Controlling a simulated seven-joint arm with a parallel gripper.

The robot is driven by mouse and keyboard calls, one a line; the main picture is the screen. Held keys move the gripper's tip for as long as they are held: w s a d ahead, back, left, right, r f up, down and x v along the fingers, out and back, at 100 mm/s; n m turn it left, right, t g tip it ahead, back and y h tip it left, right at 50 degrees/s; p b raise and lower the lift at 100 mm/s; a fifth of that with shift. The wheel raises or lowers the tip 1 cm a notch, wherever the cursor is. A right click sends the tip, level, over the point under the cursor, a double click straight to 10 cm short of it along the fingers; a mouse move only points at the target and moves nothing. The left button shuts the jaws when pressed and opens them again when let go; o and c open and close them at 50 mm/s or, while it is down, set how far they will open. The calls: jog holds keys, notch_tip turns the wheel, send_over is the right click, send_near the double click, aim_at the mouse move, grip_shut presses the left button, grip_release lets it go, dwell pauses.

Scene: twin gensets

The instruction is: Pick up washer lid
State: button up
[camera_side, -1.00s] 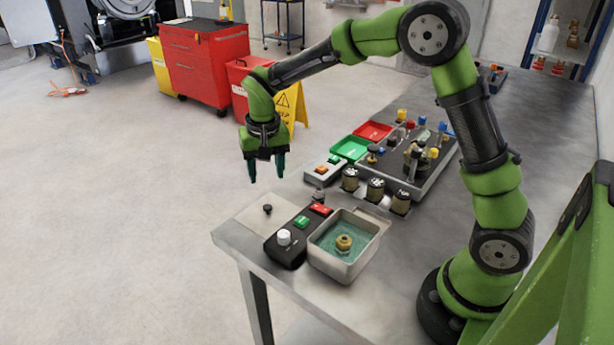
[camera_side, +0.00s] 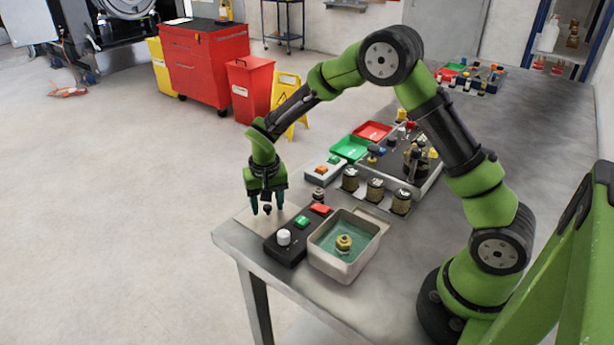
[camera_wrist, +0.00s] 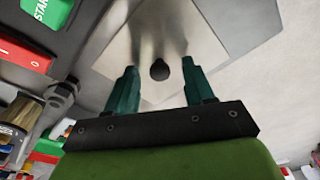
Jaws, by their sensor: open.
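The washer lid (camera_side: 247,218) is a flat light-grey plate with a small black knob (camera_side: 267,209), lying at the table's near left corner beside the control box. In the wrist view the lid (camera_wrist: 215,30) lies below my gripper, and its dark knob (camera_wrist: 160,70) shows between the fingers. My gripper (camera_side: 267,211) points down over the lid with its fingers apart on either side of the knob. In the wrist view my gripper's teal fingers (camera_wrist: 158,82) are open and hold nothing. Whether the fingers touch the lid cannot be told.
A black control box (camera_side: 285,245) with a white dial and green and red buttons stands right of the lid. Beside it is an open washer basin (camera_side: 328,267) with liquid and a brass part (camera_side: 343,243). Several round jars (camera_side: 375,190) stand behind.

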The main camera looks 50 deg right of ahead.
jog(key=shift+c, duration=0.3)
grip_shut()
jog(key=shift+r, duration=0.1)
